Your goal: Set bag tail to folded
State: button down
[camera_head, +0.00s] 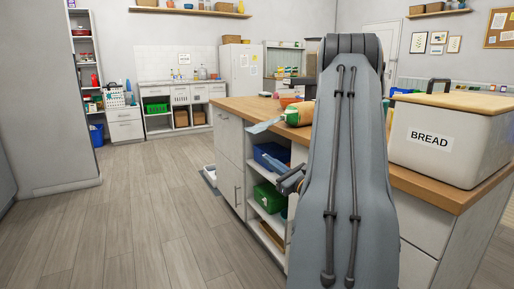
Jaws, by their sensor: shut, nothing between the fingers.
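A bag with an orange and green body (298,113) lies on the wooden counter (232,104), partly hidden behind my arm. A pale bluish tail (264,125) extends from its left end towards the counter's front edge and looks spread out, not folded. My gripper (283,183) shows small and dark at the left side of my arm, in front of the counter's open shelves and below the tail. It is shut and empty, apart from the bag. My arm hides part of the gripper and the right part of the bag.
A cream bread bin (451,147) labelled BREAD stands on the counter at right. An orange bowl (290,101) sits behind the bag. Shelves below hold a blue bin (271,156) and a green box (267,196). The floor at left is mostly clear.

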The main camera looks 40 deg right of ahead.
aim_at(264, 125)
jog(key=w+d+r+h, duration=0.1)
jog(key=w+d+r, duration=0.1)
jog(key=w+r, duration=0.4)
jog(key=shift+w+d+m, duration=0.2)
jog(key=shift+w+m, duration=0.2)
jog(key=shift+w, duration=1)
jog(key=shift+r, duration=0.1)
